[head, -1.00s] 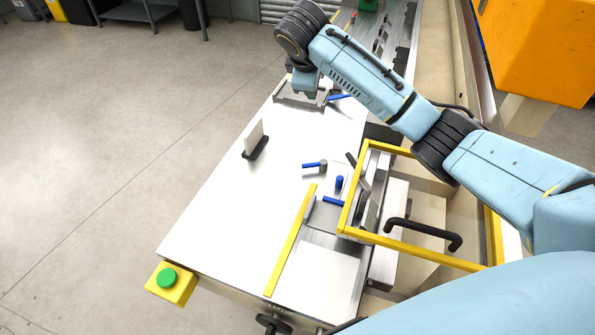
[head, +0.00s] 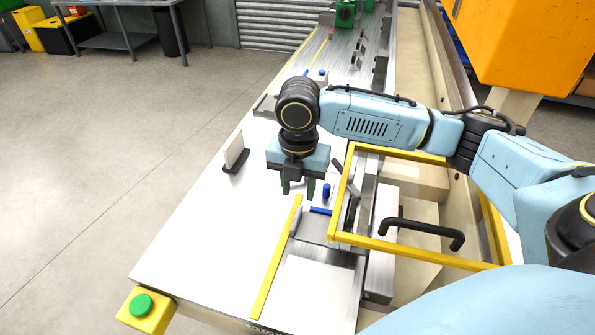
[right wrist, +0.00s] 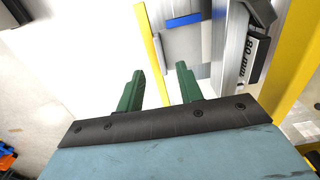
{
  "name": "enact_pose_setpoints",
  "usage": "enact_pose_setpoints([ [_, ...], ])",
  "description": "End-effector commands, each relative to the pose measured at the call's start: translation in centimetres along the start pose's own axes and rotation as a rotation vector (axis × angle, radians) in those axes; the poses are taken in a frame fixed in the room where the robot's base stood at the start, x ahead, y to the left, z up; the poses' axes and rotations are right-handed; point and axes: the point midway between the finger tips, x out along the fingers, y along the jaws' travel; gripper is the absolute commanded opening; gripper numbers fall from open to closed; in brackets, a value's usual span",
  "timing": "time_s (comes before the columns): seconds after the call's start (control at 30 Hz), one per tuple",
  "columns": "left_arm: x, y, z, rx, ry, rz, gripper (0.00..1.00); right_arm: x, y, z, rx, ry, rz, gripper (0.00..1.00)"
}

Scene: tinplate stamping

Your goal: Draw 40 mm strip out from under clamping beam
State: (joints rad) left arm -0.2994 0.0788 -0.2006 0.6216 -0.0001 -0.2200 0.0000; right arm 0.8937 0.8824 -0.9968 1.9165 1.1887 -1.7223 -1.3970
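My right gripper (head: 298,190) hangs over the metal table, fingers down and apart. In the right wrist view its two green fingers (right wrist: 160,72) have nothing between them. The yellow guard frame (head: 338,200) stands just right of the gripper; the metal clamping beam (head: 366,183) shows inside it. A grey metal plate (head: 318,228) lies between the yellow bar (head: 277,257) and the guard, with a blue-ended piece (head: 321,211) at its far edge. I cannot tell which metal piece is the 40 mm strip. My left gripper is not in view.
A small blue cylinder (head: 326,190) stands close to the right of the gripper. A pale plate stands in a black holder (head: 236,166) to the left. The table's left front is clear.

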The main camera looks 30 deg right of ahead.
Motion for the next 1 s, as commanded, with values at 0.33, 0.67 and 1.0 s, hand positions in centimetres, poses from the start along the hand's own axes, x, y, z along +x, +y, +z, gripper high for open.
enact_pose_setpoints([
  [0.33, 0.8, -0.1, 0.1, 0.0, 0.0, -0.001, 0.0, 6.1, 0.0, 0.0, 0.001, 0.001, 0.0, 0.36],
  [0.67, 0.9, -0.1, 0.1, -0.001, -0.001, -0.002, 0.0, 7.6, 0.0, 0.0, 0.002, 0.0, 0.001, 0.36],
  [1.0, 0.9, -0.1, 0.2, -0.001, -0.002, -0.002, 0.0, 7.5, 0.1, 0.0, 0.001, -0.001, 0.002, 0.14],
])
